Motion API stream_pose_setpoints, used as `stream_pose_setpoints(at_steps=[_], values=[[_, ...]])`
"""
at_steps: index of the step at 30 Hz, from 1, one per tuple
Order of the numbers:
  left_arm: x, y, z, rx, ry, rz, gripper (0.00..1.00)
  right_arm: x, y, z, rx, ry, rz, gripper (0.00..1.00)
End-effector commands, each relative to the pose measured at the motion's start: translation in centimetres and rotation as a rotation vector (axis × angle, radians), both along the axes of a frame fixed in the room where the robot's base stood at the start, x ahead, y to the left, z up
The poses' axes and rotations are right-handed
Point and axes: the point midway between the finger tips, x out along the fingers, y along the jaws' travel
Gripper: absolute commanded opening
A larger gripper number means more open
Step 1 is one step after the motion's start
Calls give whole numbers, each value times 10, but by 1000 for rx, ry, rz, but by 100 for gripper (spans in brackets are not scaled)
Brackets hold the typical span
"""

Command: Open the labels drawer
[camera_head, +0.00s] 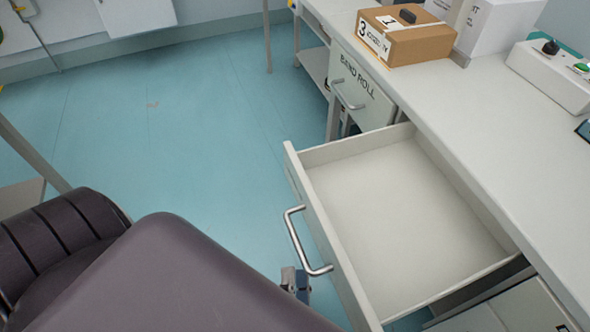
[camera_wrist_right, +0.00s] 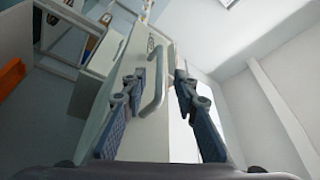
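A white drawer (camera_head: 400,215) is pulled far out from under the counter, and its inside is empty. Its front carries a metal bar handle (camera_head: 297,240); no label on this front can be read. The handle also shows in the right wrist view (camera_wrist_right: 158,78). My right gripper (camera_head: 295,281) is at the near end of the handle, mostly hidden by my dark arm. In the right wrist view my right gripper (camera_wrist_right: 159,75) is open, with the handle between its spread fingers and a gap visible on each side. My left gripper is not in view.
A shut drawer marked BAND ROLL (camera_head: 360,88) is beyond the open one. The counter (camera_head: 500,130) bears a cardboard box (camera_head: 415,45), white boxes (camera_head: 490,25) and a button panel (camera_head: 550,75). The blue floor (camera_head: 190,130) left of the drawer is clear.

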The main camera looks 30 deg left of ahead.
Motion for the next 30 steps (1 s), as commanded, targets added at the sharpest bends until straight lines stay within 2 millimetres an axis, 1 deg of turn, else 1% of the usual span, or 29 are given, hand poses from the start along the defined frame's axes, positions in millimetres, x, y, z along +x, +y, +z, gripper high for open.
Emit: stream_pose_setpoints(at_steps=[1, 3, 9, 30], values=[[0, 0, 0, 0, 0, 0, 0, -8, -5, -2, -2, 2, 2, 27], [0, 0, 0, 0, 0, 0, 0, -16, -10, -5, -2, 2, 2, 27], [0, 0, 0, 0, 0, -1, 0, -26, -18, -7, 1, 1, 0, 27], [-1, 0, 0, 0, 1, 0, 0, -26, -18, -7, 1, 1, 0, 27]])
